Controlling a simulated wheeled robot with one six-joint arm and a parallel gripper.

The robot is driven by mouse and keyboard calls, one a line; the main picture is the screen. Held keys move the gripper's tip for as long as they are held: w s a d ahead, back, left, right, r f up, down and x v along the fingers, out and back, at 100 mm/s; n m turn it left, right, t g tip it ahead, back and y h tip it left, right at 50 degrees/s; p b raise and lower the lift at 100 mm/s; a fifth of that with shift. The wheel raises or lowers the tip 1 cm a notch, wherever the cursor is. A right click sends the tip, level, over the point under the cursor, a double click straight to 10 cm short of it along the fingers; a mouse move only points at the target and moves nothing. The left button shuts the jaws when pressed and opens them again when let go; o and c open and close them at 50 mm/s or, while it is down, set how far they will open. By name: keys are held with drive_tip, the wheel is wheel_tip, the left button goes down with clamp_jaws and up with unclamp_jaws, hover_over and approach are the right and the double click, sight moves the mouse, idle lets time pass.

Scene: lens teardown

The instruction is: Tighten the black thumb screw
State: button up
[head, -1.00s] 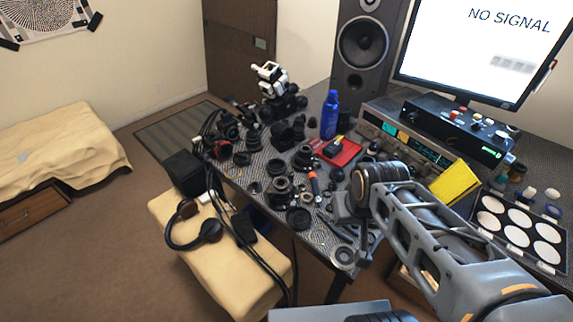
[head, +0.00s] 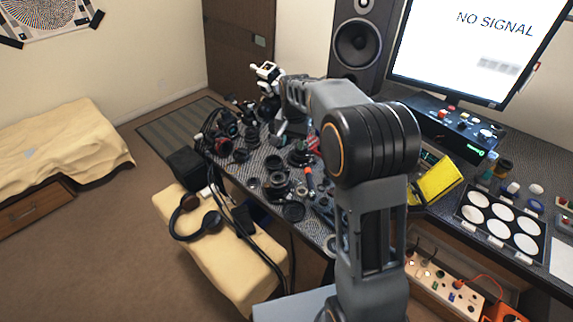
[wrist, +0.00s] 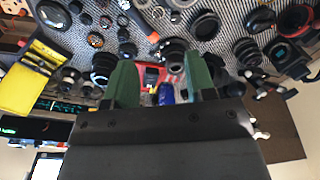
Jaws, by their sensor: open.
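My gripper (wrist: 162,72) shows in the wrist view with its two green fingers apart and nothing between them touching. It points over the cluttered desk (head: 228,178), whose lens parts lie beyond the fingertips. I cannot pick out the black thumb screw for certain in either view; many parts are small and black. In the head view my arm reaches over the desk toward its far end, and the fingers are not clear there. A black lens ring (wrist: 203,25) and another lens part (wrist: 172,50) lie beyond the gripper in the wrist view.
Lens parts crowd the desk, leaving little free room. A yellow object (head: 435,180) and a tray of white discs (head: 503,222) are at the right. A speaker (head: 362,45) and monitor (head: 465,45) stand behind. A blue can (wrist: 166,94) shows between the fingers, farther off.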

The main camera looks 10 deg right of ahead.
drive_tip(key=m+p, duration=0.1)
drive_tip(key=m, duration=0.1)
hover_over(287, 170)
wheel_tip(287, 170, down, 4)
drive_tip(key=f, duration=0.1)
drive_tip(key=shift+g, duration=0.4)
wheel_tip(287, 170, down, 14)
drive_tip(key=shift+d+r+p, duration=0.1)
drive_tip(key=shift+r+p, duration=0.1)
drive_tip(key=shift+p, duration=0.7)
drive_tip(key=shift+c, duration=0.4)
clamp_jaws()
drive_tip(key=shift+f+m+b, duration=0.15)
drive_tip(key=shift+m+b, duration=0.85)
drive_tip(key=shift+m, duration=0.5)
